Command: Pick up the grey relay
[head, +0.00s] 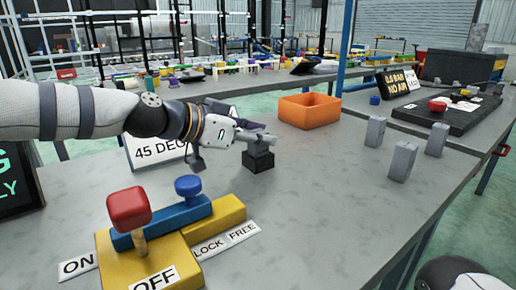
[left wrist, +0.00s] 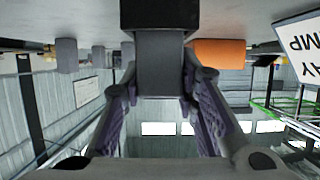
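A dark grey relay (left wrist: 160,68) sits upright against a black socket block (left wrist: 160,13) in the upside-down left wrist view. The block (head: 258,163) stands on the grey table in the head view, with the relay's top mostly hidden by my fingers. My left gripper (head: 262,138) reaches in level from the left. In the left wrist view its two purple-grey fingers (left wrist: 160,80) flank the relay closely on both sides and look shut on it. Lighter grey blocks stand on the table at right: one (head: 375,131), another (head: 403,161) and a third (head: 436,139). My right gripper is not in view.
An orange bin (head: 310,111) stands behind the socket block. A yellow and blue fixture with a red knob (head: 129,209) stands in front, near a LOCK FREE label (head: 226,241). A "45 DEG" sign (head: 158,151) is behind my left arm.

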